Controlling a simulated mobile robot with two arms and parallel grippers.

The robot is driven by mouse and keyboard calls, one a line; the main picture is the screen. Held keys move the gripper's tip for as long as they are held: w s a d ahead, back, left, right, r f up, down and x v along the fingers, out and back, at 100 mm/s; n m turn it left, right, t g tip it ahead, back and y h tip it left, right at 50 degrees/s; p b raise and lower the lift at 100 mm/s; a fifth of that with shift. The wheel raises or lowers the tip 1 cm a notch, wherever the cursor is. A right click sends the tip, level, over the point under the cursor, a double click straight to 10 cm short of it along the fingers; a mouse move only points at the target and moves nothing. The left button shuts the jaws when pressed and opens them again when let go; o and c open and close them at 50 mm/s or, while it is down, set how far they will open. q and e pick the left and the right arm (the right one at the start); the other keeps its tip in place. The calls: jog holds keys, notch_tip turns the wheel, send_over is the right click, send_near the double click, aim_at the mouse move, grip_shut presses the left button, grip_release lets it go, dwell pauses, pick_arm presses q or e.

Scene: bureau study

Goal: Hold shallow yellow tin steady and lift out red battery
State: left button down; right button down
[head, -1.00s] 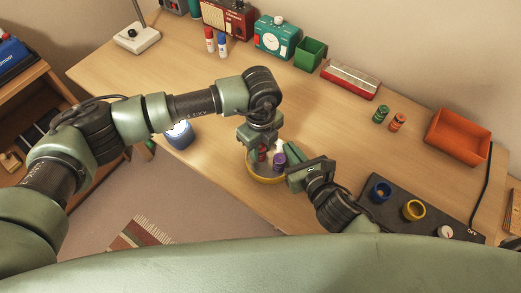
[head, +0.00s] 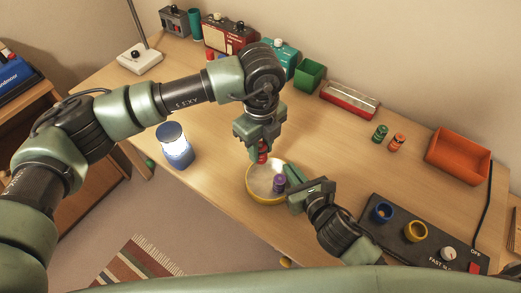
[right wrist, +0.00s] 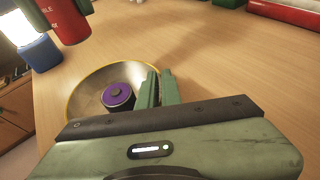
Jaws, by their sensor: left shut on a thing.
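The shallow yellow tin (head: 264,199) stands on the desk near its front edge; its pale inside also shows in the right wrist view (right wrist: 90,86). My left gripper (head: 260,143) is shut on the red battery (head: 262,156) and holds it upright above the tin. The battery's lower end also shows in the right wrist view (right wrist: 66,18), clear of the tin. My right gripper (head: 294,196) is at the tin's right rim, its fingers (right wrist: 159,88) close together around the wall. A purple battery (head: 279,183) stands inside the tin.
A lit blue lantern (head: 174,147) stands left of the tin. A dark panel (head: 400,236) with blue and yellow rings lies to the right. Green and orange batteries (head: 388,138), an orange tray (head: 457,158) and a green box (head: 310,75) sit farther back. The desk's middle is clear.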

jog(key=c, duration=1.5)
grip_release()
jog(key=shift+c, duration=0.2)
jog(key=shift+s, duration=0.1)
jog(key=v, duration=1.1)
jog(key=shift+s+d+r, duration=0.1)
jog(key=shift+s+d, duration=0.05)
jog(key=shift+s, duration=0.2)
